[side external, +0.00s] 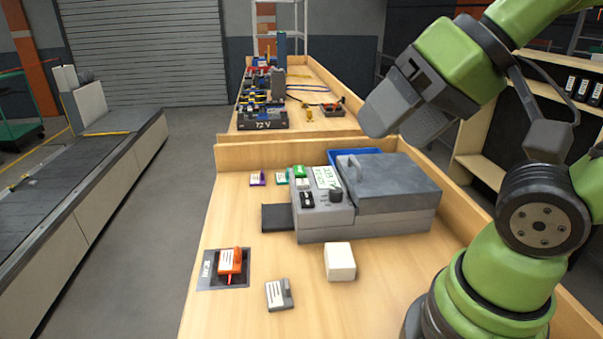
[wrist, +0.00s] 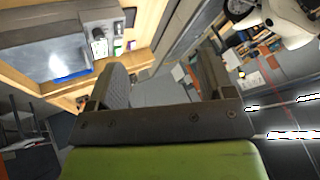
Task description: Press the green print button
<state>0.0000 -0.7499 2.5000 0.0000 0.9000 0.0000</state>
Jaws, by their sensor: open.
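The grey label printer (side external: 340,205) stands on the wooden bench, with a control panel on its left part. The green print button (side external: 299,171) is at the back of that panel, beside a small display with green text (side external: 326,177). My gripper (side external: 376,122) is in the air above and behind the printer, to the right of the button and well apart from it. In the wrist view my gripper (wrist: 161,72) has its two fingers spread with nothing between them. The printer (wrist: 55,58) shows there at upper left; I cannot make out the button.
An orange tagged item (side external: 231,262) lies on a dark scan pad (side external: 209,275). A grey tagged block (side external: 278,295) and a white block (side external: 340,262) lie in front of the printer. A blue tray (side external: 352,154) is behind it. A conveyor (side external: 90,190) runs at left.

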